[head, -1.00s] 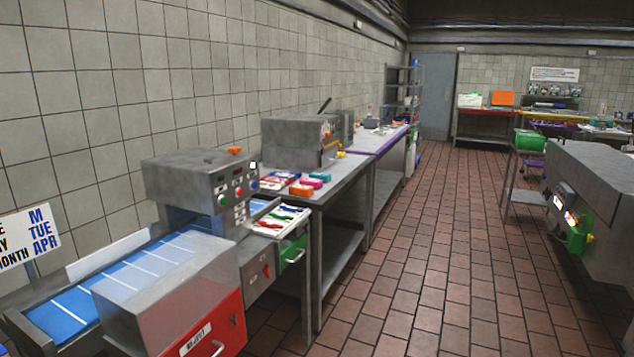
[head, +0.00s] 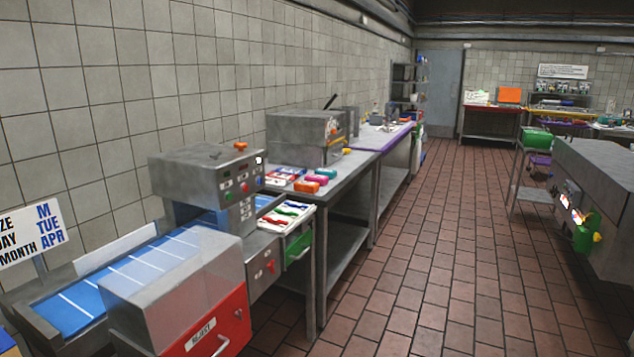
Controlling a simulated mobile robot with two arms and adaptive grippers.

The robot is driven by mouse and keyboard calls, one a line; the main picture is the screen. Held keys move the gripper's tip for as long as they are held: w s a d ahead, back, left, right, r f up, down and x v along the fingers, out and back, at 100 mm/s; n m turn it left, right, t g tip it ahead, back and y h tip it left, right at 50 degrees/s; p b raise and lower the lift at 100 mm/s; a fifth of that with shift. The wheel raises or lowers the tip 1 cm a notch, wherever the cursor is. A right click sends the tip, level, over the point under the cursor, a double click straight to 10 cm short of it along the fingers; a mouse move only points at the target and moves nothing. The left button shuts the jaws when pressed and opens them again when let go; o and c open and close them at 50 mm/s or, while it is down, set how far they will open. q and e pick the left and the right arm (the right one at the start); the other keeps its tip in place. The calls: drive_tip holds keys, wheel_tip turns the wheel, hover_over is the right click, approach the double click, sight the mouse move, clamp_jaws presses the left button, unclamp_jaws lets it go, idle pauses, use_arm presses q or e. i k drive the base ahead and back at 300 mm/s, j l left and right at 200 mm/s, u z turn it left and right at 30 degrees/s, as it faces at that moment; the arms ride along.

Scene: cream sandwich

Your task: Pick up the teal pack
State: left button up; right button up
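The teal pack (head: 326,173) is small in the head view. It lies on the steel table (head: 352,178) against the left wall, just behind a pink pack (head: 317,180) and an orange pack (head: 306,187). All three lie near the table's aisle-side edge. Neither of my grippers is in view.
A conveyor with a blue belt (head: 135,270) and a grey control box (head: 205,180) stands at the near left, with a red reject bin (head: 215,325) in front. A grey machine (head: 305,138) stands behind the packs. The tiled aisle (head: 430,240) is clear. Another machine (head: 600,190) stands right.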

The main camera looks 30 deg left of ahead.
sight(332, 173)
drive_tip(key=i, duration=1)
drive_tip(key=i+u, duration=0.1)
drive_tip(key=i, duration=0.9)
drive_tip(key=i+l+u, duration=0.1)
drive_tip(key=i, duration=0.85)
drive_tip(key=i+l, duration=0.15)
drive_tip(key=i, duration=0.85)
